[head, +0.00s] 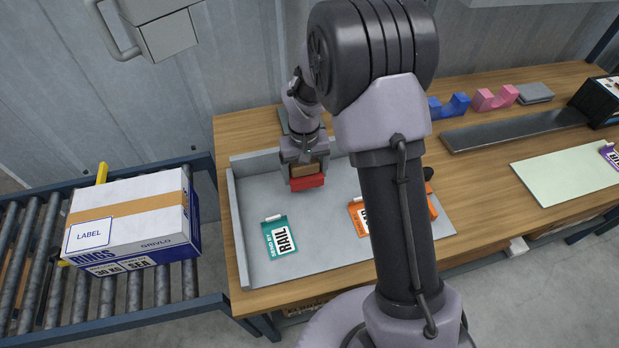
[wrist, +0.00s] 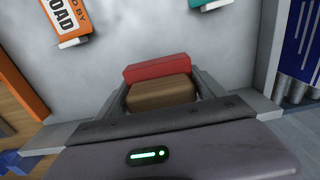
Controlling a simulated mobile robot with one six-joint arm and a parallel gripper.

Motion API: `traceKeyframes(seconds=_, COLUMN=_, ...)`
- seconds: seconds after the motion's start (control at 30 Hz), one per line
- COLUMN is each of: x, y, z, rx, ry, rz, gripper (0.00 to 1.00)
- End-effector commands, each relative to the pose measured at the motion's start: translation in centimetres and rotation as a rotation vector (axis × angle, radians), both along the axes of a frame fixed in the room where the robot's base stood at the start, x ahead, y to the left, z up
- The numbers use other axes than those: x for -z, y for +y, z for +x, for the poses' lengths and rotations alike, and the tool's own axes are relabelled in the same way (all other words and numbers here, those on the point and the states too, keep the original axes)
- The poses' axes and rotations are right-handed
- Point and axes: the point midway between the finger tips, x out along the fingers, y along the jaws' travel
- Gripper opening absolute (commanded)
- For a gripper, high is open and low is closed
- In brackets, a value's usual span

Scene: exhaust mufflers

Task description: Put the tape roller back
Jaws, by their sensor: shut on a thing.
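The tape roller (head: 308,181) appears as a red block with a brown roll part. My gripper (head: 304,168) is shut on it over the back left of the grey tray (head: 237,240). In the wrist view the tape roller (wrist: 158,69) sits between the two fingers of my gripper (wrist: 162,90), red part outward and brown part nearer the palm. I cannot tell whether its underside touches the tray floor.
A teal RAIL card (head: 280,238) and an orange card (head: 358,217) lie in the tray. A blue cradle (head: 450,106), a pink cradle (head: 495,98), a grey block (head: 535,93) and a dark strip (head: 512,129) are on the table. A labelled carton (head: 125,225) sits on rollers at left.

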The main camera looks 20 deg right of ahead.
Motion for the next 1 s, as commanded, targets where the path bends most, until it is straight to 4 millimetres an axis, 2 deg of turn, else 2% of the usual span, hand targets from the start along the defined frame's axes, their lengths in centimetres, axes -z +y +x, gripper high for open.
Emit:
traceKeyframes(seconds=0.17, x=0.3, y=-1.9, z=1.2, rx=0.003, ry=-0.001, rz=0.0, gripper=0.21)
traceKeyframes(seconds=0.2, x=1.6, y=-1.7, z=1.0, rx=0.0, ry=0.002, rz=0.0, gripper=0.21)
traceKeyframes(seconds=0.3, x=3.8, y=-1.7, z=1.0, rx=-0.001, ry=0.002, rz=0.0, gripper=0.21)
traceKeyframes(seconds=0.67, x=4.1, y=-1.6, z=1.1, rx=-0.001, ry=0.0, rz=0.0, gripper=0.21)
traceKeyframes(seconds=0.7, x=4.0, y=-1.6, z=1.1, rx=-0.001, ry=0.0, rz=0.0, gripper=0.87)
traceKeyframes(seconds=0.77, x=3.9, y=-1.6, z=1.1, rx=-0.001, ry=0.0, rz=0.0, gripper=0.99)
traceKeyframes(seconds=1.0, x=3.7, y=-1.6, z=1.1, rx=-0.001, ry=0.0, rz=0.0, gripper=1.0)
